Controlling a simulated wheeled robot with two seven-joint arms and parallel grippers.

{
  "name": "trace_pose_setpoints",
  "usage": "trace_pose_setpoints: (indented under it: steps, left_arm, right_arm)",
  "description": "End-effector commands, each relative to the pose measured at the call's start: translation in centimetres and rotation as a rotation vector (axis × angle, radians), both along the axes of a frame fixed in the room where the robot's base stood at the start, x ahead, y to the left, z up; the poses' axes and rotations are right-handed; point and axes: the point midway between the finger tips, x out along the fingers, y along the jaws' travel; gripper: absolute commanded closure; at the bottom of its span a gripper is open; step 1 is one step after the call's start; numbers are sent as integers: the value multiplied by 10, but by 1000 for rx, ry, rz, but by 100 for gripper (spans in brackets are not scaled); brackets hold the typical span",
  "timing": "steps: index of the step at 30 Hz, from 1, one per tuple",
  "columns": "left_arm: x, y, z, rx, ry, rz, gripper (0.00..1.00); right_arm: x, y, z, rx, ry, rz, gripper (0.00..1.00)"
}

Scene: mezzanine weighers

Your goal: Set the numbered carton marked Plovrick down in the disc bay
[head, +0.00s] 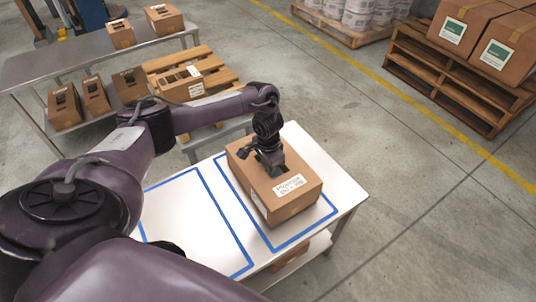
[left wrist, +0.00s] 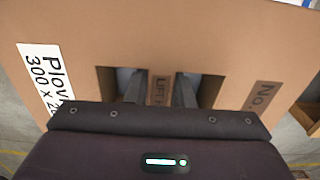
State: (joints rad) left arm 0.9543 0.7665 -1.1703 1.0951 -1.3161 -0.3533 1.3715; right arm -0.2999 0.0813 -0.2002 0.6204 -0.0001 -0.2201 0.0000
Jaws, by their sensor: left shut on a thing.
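The brown carton (head: 300,173) is over the right-hand blue-outlined bay (head: 308,231) of a white table; I cannot tell whether it touches the surface. In the left wrist view the carton (left wrist: 210,35) has a white label starting "Plov" and a printed "No.". My left gripper (head: 272,170) is on its top. The gripper's fingers (left wrist: 160,90) are shut on the strip marked "LIFT" between two cut-out holes. The left-hand bay (head: 212,182) holds no carton in its visible part. No disc mark is readable. My right gripper is out of view.
A grey metal table (head: 85,57) at the back left holds cartons, with more on its lower shelf. A wooden pallet (head: 215,73) stands behind my arm. Stacked large boxes (head: 465,25) sit on pallets at the right. The floor right of the white table is clear.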

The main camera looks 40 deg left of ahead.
Motion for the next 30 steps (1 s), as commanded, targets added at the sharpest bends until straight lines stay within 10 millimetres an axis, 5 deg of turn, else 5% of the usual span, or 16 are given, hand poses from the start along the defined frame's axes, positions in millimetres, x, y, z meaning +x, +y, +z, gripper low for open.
trace_pose_setpoints:
  steps: [25,26,30]
  left_arm:
    - [1,0,-7,-1,-2,2,100]
    - [1,0,-6,-1,-2,2,76]
    - [1,0,-6,-1,-2,1,58]
  right_arm:
    - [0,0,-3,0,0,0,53]
    - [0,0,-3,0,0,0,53]
    - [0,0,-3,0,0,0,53]
